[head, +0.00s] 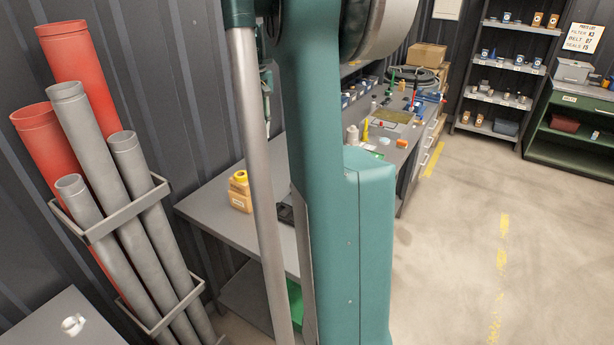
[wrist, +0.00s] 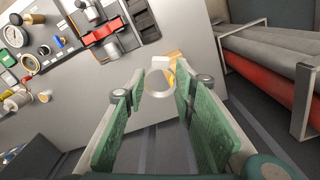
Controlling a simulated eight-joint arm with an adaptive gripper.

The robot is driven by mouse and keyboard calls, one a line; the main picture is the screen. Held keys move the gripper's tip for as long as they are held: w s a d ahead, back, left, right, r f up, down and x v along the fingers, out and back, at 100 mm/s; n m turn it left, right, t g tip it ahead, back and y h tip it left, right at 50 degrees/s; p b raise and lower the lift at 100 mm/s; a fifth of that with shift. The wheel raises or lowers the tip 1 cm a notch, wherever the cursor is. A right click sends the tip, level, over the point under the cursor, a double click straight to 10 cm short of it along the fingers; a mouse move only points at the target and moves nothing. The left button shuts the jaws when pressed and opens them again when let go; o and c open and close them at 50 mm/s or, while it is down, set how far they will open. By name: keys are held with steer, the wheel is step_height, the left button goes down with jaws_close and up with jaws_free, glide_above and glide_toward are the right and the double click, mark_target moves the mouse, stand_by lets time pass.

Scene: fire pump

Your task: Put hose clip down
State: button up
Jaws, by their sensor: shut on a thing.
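In the wrist view my gripper (wrist: 161,90) has its green-padded fingers closed around a thin silver ring, the hose clip (wrist: 160,82). The clip sits between the fingertips, with its round opening facing the camera. Behind it show a grey bench top and part of a yellow thing. In the head view my teal arm fills the middle, and neither the gripper nor the clip can be made out.
In the wrist view, a gauge (wrist: 14,37), a red fitting (wrist: 102,31) and a dark tray (wrist: 142,18) lie on the grey surface. The head view shows a yellow container (head: 240,190) on the workbench (head: 205,203), a rack of pipes (head: 110,215) and open floor at right.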

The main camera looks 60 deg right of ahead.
steer(key=s+d+r+m, duration=0.3)
steer(key=s+d+r, duration=0.1)
steer(key=d+r, duration=0.15)
steer(key=n+p, duration=0.5)
steer(key=n, duration=0.3)
glide_above(276, 188)
step_height(276, 188, down, 28)
steer(key=shift+f, duration=3.05)
steer(key=shift+f, duration=1.85)
steer(key=shift+f, duration=0.2)
